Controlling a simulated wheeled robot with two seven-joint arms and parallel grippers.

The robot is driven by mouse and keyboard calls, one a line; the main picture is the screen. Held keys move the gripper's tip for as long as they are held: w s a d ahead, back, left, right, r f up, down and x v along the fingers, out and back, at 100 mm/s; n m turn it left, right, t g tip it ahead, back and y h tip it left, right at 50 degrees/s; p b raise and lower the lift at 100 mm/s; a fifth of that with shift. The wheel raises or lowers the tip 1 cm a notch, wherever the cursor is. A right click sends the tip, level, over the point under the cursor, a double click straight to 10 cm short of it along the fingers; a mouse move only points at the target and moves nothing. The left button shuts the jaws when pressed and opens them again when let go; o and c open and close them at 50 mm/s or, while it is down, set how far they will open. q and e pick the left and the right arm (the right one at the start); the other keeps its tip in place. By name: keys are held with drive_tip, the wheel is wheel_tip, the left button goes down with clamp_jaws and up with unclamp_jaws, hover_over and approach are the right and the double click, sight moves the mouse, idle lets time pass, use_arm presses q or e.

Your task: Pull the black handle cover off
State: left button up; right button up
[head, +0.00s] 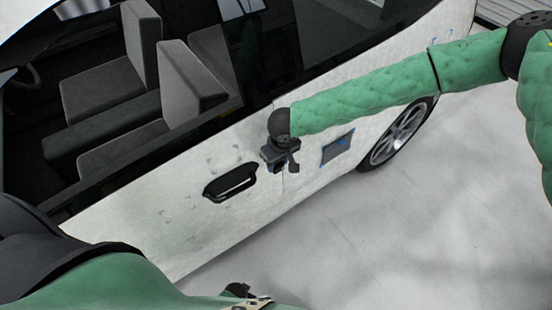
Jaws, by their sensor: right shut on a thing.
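The white car door carries a black handle (231,183), set in a dark recess left of my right gripper. My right gripper (285,164) is in front of the door, just right of the handle and by the door seam. It is shut on a small dark piece, likely the black handle cover, which blends with the black fingers. I cannot tell whether that piece touches the door. My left gripper (245,293) shows only in part at the bottom edge, below the door, and its jaws are unclear.
The white car body (130,225) fills the left and middle, with open windows showing dark seats (110,120). A grey patch with blue corners (337,147) sits on the body right of my gripper. A rear wheel (398,135) stands further right. The pale floor (400,240) is clear.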

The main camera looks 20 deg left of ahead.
drive_tip(key=shift+s+d+r+p, duration=0.25)
drive_tip(key=shift+s+d+p, duration=0.15)
drive_tip(key=shift+s+d, duration=0.5)
drive_tip(key=shift+s+d+r+p, duration=0.2)
drive_tip(key=shift+s+d+p, duration=0.35)
drive_tip(key=shift+d, duration=0.55)
drive_tip(key=shift+s, duration=0.1)
